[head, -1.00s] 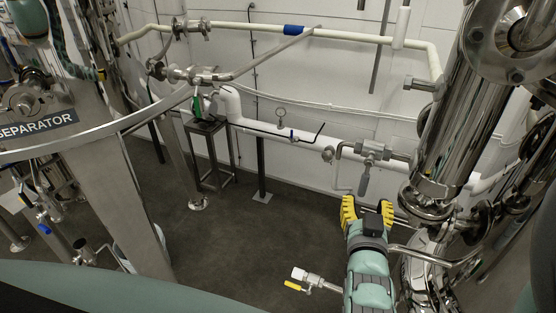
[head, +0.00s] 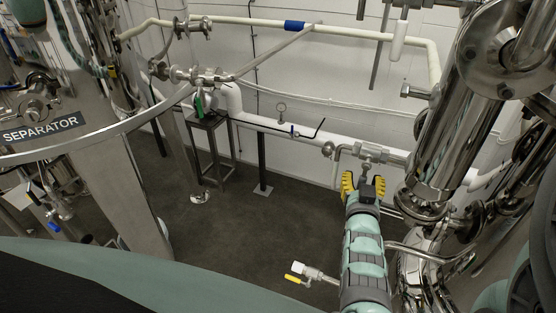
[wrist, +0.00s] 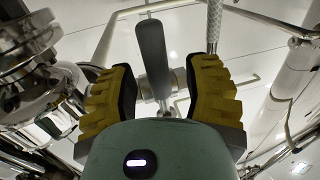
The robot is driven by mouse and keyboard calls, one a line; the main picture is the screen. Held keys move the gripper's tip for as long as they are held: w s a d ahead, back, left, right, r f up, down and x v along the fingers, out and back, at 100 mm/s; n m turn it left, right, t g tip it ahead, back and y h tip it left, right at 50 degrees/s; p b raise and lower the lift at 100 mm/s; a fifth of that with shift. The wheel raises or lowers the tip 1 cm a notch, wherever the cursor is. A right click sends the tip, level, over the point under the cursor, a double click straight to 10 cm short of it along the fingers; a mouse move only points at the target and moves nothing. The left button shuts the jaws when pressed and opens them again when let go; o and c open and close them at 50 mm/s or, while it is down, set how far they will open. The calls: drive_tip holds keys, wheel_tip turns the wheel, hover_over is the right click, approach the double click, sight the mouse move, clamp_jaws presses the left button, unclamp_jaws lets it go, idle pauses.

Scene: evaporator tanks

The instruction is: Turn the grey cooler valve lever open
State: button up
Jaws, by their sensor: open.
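The grey cooler valve lever (wrist: 151,55) hangs from a metal valve (head: 371,152) on the pipe beside the shiny column. In the wrist view the lever shows as a long grey handle in the gap between my fingers, apart from both. In the head view only a short piece of the lever (head: 363,171) shows above my gripper. My gripper (head: 364,182) has yellow ribbed fingers, spread open and empty. Its fingers also show in the wrist view (wrist: 160,88). I cannot tell how deep the lever sits between them.
A shiny steel column (head: 445,110) stands close right of my gripper. A white pipe (head: 275,128) runs along the wall behind. A small valve with a yellow handle (head: 292,279) is left of my arm. The dark floor (head: 240,235) to the left is open.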

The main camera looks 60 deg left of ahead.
drive_tip(key=shift+c, duration=0.2)
clamp_jaws()
idle(0.3)
